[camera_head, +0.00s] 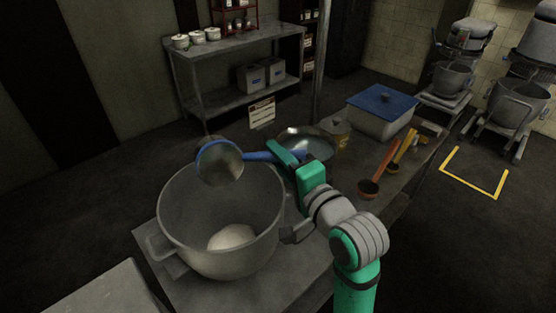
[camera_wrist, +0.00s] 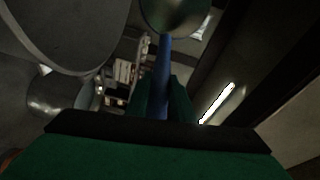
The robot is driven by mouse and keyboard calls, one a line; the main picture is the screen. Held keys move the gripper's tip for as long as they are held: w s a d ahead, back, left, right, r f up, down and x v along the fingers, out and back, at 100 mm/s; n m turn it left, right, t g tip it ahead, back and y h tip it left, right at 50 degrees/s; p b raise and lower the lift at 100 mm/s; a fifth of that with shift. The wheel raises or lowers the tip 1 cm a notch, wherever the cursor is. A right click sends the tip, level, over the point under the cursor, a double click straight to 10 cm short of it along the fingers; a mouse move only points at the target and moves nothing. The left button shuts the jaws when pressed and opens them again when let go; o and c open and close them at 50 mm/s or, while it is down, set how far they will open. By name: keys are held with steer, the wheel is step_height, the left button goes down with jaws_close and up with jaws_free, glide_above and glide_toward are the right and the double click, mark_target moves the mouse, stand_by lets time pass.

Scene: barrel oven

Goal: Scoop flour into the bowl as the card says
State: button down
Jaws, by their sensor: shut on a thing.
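My gripper (camera_head: 285,154) is shut on the blue handle of a scoop (camera_head: 220,162). The scoop's round grey head is over the far rim of the large metal bowl (camera_head: 177,233), tilted with its face toward the head camera. The handle also shows between the fingers in the wrist view (camera_wrist: 163,80). A pale mound of flour (camera_head: 232,236) lies in the bottom of the bowl. The card (camera_head: 262,113), with small print I cannot read, stands at the table's far edge. A blue-lidded bin (camera_head: 382,112) stands at the back right; its contents are hidden.
A shallow metal bowl (camera_head: 308,143) stands behind my gripper. A red-handled scoop (camera_head: 371,187) and a yellow-handled one (camera_head: 403,148) lie on the table's right side. A tan container (camera_head: 341,134) is near the bin. A metal shelf (camera_head: 240,50) and mixers (camera_head: 455,76) stand farther back.

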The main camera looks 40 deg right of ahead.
steer(key=shift+w+r+g, duration=0.25)
steer(key=shift+r+g, duration=0.7)
steer(key=shift+g, duration=0.05)
steer(key=shift+w+r+g+y, duration=0.2)
steer(key=shift+r+g, duration=0.2)
steer(key=shift+g, duration=0.25)
steer(key=shift+w+r+g+y, duration=0.1)
steer(key=shift+r+g+y, duration=0.2)
steer(key=shift+g, duration=0.35)
steer(key=shift+w+d+r+g, duration=0.15)
steer(key=shift+r+g, duration=0.1)
steer(key=shift+g, duration=0.35)
steer(key=shift+w+a+r+g, duration=0.1)
steer(key=shift+r+g, duration=0.15)
steer(key=shift+g, duration=0.35)
steer(key=shift+w+r+g+y, duration=0.1)
steer(key=shift+w+g+y, duration=0.15)
steer(key=shift+g, duration=0.25)
steer(key=shift+w+d+r+g+y, duration=0.1)
steer(key=shift+w+r+g+y, duration=0.3)
steer(key=shift+g, duration=0.7)
steer(key=shift+w+d+r+g+y, duration=0.1)
steer(key=shift+w+r+g, duration=0.15)
steer(key=shift+r+g, duration=0.6)
steer(key=shift+w+d+r+g+y, duration=0.15)
steer(key=shift+w+r+g, duration=0.15)
steer(key=shift+g, duration=1.05)
steer(key=shift+a+f, duration=0.1)
steer(key=shift+f, duration=0.1)
